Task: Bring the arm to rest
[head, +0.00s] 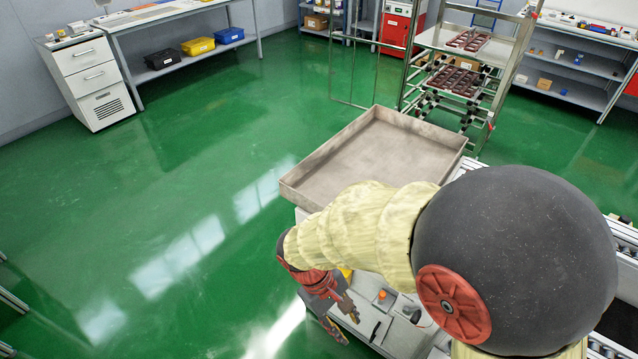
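My arm (360,230), in a pale yellow cover, reaches from the lower right toward the middle of the head view. A large dark round joint with a red cap fills the lower right. The arm's end bends down at the left, past a red and dark wrist. My gripper (349,329) points down and to the right beside a white worktop. Its two fingers stand apart, and I see nothing between them. Whether the gripper touches the worktop's edge cannot be told.
A large empty metal tray (292,192) lies just behind the arm. Small items, one with an orange top (382,295), stand on the worktop (400,335) near the gripper. A wheeled rack (440,38) with dark pot trays stands behind.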

